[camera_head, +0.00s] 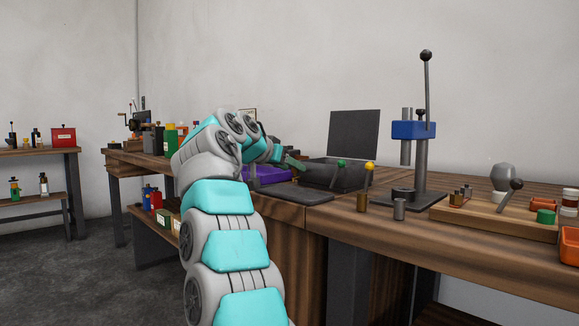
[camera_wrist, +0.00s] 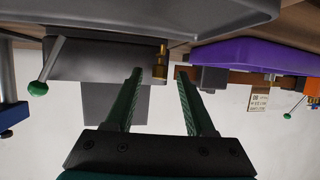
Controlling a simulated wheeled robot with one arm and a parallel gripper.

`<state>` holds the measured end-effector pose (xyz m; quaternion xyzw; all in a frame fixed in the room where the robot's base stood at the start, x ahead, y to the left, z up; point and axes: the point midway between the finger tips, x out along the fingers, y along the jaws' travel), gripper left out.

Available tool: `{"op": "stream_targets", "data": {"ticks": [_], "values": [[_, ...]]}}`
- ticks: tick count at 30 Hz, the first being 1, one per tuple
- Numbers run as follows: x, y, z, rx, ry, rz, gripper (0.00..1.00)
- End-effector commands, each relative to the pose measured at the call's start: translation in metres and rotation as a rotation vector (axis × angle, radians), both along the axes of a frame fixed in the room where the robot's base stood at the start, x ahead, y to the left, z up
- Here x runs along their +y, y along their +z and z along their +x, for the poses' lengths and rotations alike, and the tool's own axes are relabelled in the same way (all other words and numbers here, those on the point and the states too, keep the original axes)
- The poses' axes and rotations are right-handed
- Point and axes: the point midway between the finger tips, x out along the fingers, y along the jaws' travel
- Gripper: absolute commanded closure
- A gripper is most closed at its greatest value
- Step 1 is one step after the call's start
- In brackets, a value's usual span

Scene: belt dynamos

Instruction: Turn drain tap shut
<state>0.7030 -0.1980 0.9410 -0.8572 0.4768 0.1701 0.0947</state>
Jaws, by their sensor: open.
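A small brass fitting (camera_wrist: 160,64), which looks like the drain tap, shows in the wrist view, where the scene appears upside down. It is at the near side of a dark box (camera_wrist: 95,62), by the box's end. My gripper (camera_wrist: 159,73) is open, with its two green fingers pointing towards the fitting, which appears between the fingertips. I cannot tell whether they touch it.
A lever with a green knob (camera_head: 341,163) rises by the box. A dark flat tray (camera_head: 300,195) lies in front, and a purple object (camera_head: 265,174) is left of it. A blue press (camera_head: 413,130) and a yellow-knobbed lever (camera_head: 369,168) stand to the right.

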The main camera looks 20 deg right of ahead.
Motion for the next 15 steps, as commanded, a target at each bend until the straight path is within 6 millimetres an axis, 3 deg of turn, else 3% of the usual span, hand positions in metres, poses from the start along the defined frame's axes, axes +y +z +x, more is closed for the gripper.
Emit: {"op": "stream_targets", "data": {"ticks": [2, 15], "values": [[0.0001, -0.0001, -0.0002, 0.0, 0.0, 0.0, 0.47], [0.0002, 0.0, -0.0003, 0.0, 0.0, 0.0, 0.96]]}}
